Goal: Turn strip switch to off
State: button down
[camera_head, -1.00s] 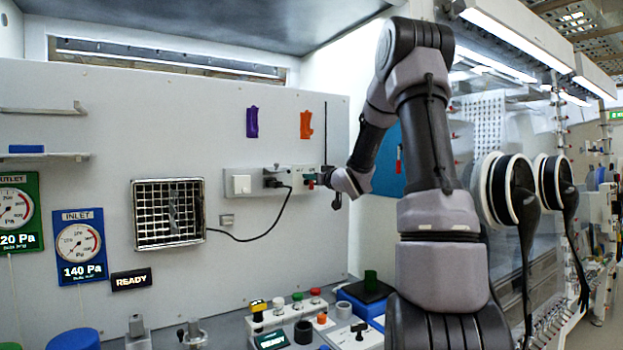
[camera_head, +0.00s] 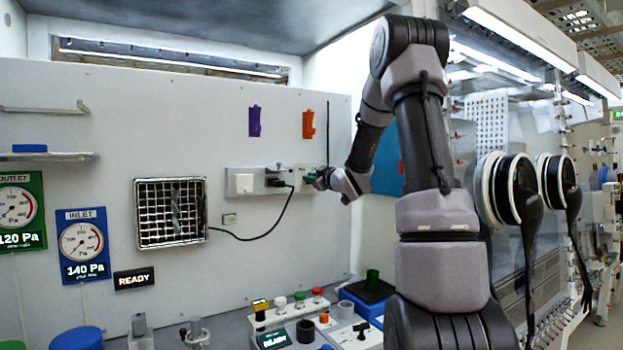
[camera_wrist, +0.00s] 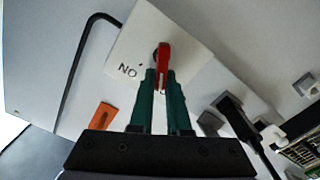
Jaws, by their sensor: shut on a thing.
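The strip switch is a red lever (camera_wrist: 163,57) on a white square plate (camera_wrist: 130,52) in the wrist view. The plate has a label that reads as "NO" in this turned view, left of the lever. My gripper (camera_wrist: 161,76) has its green fingers shut on the red lever, which lies between their tips. In the head view my gripper (camera_head: 313,180) is at the plate (camera_head: 305,171) on the right end of the strip, and it hides the lever there.
Orange (camera_head: 308,124) and purple (camera_head: 254,121) pieces are on the wall above. A vent grille (camera_head: 171,212) is further left. Knobs and buttons crowd the bench below.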

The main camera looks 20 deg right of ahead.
dwell(0.4)
jog(key=c, duration=0.9)
grip_release()
jog(key=s, duration=0.3)
jog(key=s+d, duration=0.1)
jog(key=s, duration=0.3)
jog(key=s+d, duration=0.1)
jog(key=s, duration=0.2)
jog(key=shift+s, duration=0.3)
